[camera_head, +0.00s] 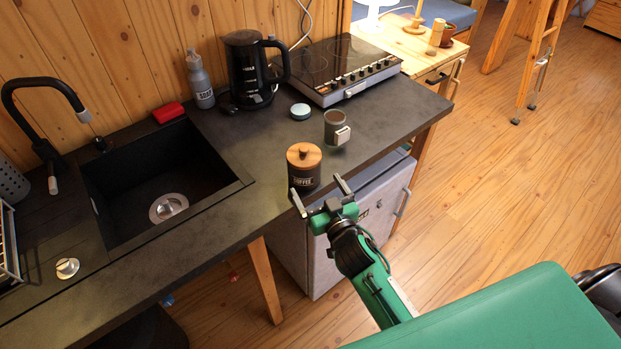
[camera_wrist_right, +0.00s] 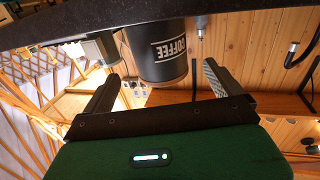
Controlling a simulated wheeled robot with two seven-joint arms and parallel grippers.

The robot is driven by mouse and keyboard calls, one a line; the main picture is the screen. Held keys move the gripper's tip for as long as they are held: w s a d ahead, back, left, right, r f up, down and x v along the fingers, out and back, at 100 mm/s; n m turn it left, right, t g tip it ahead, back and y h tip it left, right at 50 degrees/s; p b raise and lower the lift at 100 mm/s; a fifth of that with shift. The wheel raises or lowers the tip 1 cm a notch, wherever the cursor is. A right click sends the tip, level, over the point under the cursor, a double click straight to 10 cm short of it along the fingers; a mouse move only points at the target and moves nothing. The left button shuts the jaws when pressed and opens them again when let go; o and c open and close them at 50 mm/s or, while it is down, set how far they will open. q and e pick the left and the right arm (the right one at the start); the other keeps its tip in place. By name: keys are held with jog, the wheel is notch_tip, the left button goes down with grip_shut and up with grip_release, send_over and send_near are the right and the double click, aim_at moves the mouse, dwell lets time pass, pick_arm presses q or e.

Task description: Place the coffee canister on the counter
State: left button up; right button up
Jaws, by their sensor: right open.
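The coffee canister (camera_head: 304,168) is a dark cylinder with a wooden lid and a COFFEE label. It stands upright on the dark counter (camera_head: 232,222), close to the front edge. My right gripper (camera_head: 316,187) is open and empty at the front edge, its two fingers pointing at the canister. In the right wrist view, which is upside down, the canister (camera_wrist_right: 166,56) shows beyond and between the fingers, and the counter (camera_wrist_right: 60,22) is at the top. I see no finger touching it. My left gripper is not in view.
A kettle (camera_head: 248,70), a bottle (camera_head: 201,82) and a hob (camera_head: 340,68) line the back. The sink (camera_head: 155,180) is left.

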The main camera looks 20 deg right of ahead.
jog(key=shift+s+d, duration=0.15)
jog(key=shift+s, duration=1.3)
jog(key=shift+f, duration=0.1)
jog(key=s+d+f+g, duration=0.1)
jog(key=s+f+g, duration=0.25)
jog(key=f, duration=0.95)
jog(key=s+f+n+g, duration=0.15)
jog(key=s+f, duration=0.25)
jog(key=f, duration=0.9)
jog(key=s+d+f+m+g, duration=0.1)
jog(key=s+f+g, duration=0.3)
jog(key=f, duration=0.9)
jog(key=s+d+f+g, duration=0.1)
jog(key=s+f+g, duration=0.1)
jog(key=s+f, duration=0.4)
jog(key=s+d+f+g+h, duration=0.1)
jog(key=s+f, duration=0.6)
jog(key=s, duration=0.9)
jog(key=s+d+f+g, duration=0.3)
jog(key=s+f+g, duration=0.2)
jog(key=s, duration=0.5)
jog(key=shift+s+f+n+h, duration=0.3)
jog(key=shift+s+f+n, duration=0.15)
jog(key=shift+f, duration=0.35)
